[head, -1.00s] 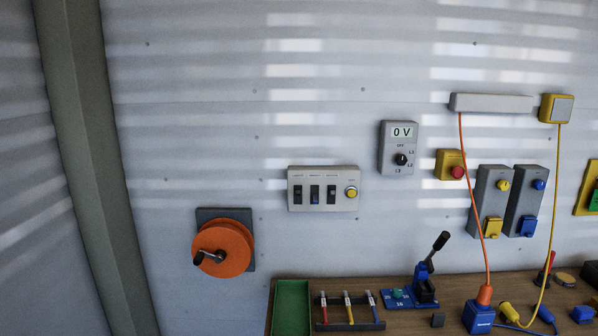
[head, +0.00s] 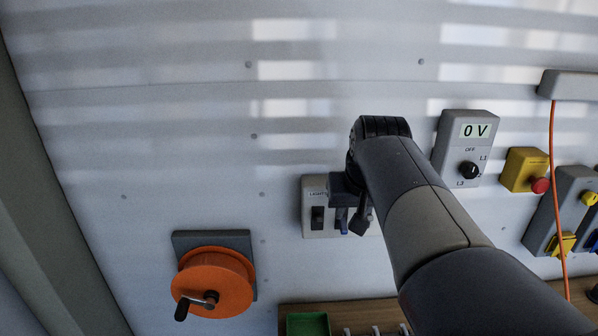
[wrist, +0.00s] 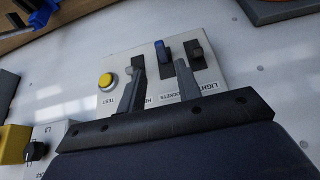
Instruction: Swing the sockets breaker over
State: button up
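The breaker panel (wrist: 118,68) is a pale grey wall box with a row of toggles. The sockets breaker (wrist: 163,50) is the blue toggle in the middle; its label is partly covered by my gripper. The dark lights breaker (wrist: 197,50) is beside it. The third breaker is mostly hidden behind one finger. My gripper (wrist: 160,62) is open, its two fingers apart on either side of the blue toggle; I cannot tell whether they touch it. In the head view my gripper (head: 352,216) is in front of the panel (head: 309,192), covering its middle and right.
A yellow test button (wrist: 105,80) is on the same panel. A meter box reading 0 V (head: 473,131) and a yellow box with a red button (head: 524,170) are to the right. The workbench (head: 372,310) runs below.

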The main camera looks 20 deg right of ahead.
aim_at(344, 225)
jog(key=b+x, duration=0.1)
jog(key=x, duration=0.2)
jog(key=b+x, duration=0.1)
jog(key=x, duration=0.2)
jog(key=b+x, duration=0.1)
jog(key=x, duration=0.2)
jog(key=shift+w+r, duration=0.15)
jog(key=shift+w, duration=0.15)
jog(key=shift+r, duration=0.2)
jog(key=shift+c, duration=0.2)
jog(key=c, duration=0.7)
jog(key=shift+o, duration=0.2)
